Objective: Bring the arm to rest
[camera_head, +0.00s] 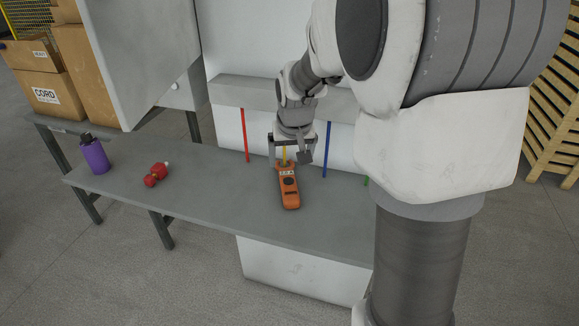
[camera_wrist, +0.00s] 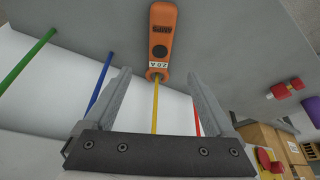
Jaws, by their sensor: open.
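My gripper (camera_head: 290,150) is above the grey bench, just behind an orange handheld device (camera_head: 289,188). In the wrist view my gripper (camera_wrist: 158,88) has its two fingers spread wide with nothing held between them. The orange device also shows in the wrist view (camera_wrist: 161,25), beyond the fingertips, with a label reading "2.0 A" at its near end. A yellow rod or cable (camera_wrist: 155,105) runs from that end back between the fingers. In the head view the device lies on the bench, apart from the fingers as far as I can see.
The grey bench (camera_head: 220,205) also carries a purple bottle (camera_head: 95,156) and a red object (camera_head: 155,174) at the left. Red (camera_head: 244,135) and blue (camera_head: 327,150) rods stand behind it, near the gripper. Cardboard boxes (camera_head: 45,95) are at the back left. A wooden pallet stack (camera_head: 555,120) is at the right.

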